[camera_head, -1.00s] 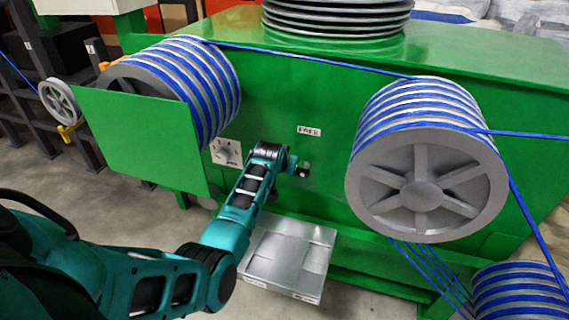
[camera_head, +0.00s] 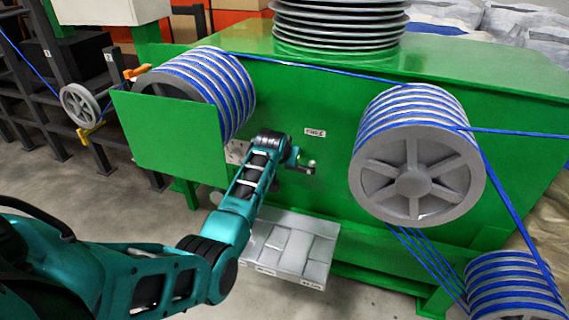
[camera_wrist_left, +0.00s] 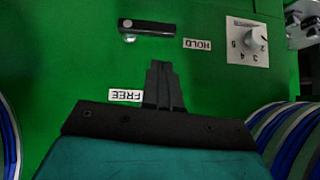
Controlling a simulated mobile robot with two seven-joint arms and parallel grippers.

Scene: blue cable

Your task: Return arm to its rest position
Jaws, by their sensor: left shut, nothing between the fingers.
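My left arm reaches in from the left in the head view, its wrist (camera_head: 272,150) in front of the green machine panel. The fingers are hidden there. In the left wrist view my left gripper (camera_wrist_left: 163,78) is shut and empty, pointing toward the panel. A black lever with a silver knob (camera_wrist_left: 148,27) lies beyond the fingertips, apart from them; it also shows right of my wrist in the head view (camera_head: 302,168). A FREE label (camera_wrist_left: 125,95) and a HOLD label (camera_wrist_left: 197,44) appear upside down near it. My right gripper is out of view.
A numbered dial (camera_wrist_left: 247,40) sits on the panel, mostly hidden by my arm in the head view. Drums wound with blue cable stand left (camera_head: 238,95) and right (camera_head: 412,180). A silver plate (camera_head: 290,250) lies below the arm. Grey floor is open at left.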

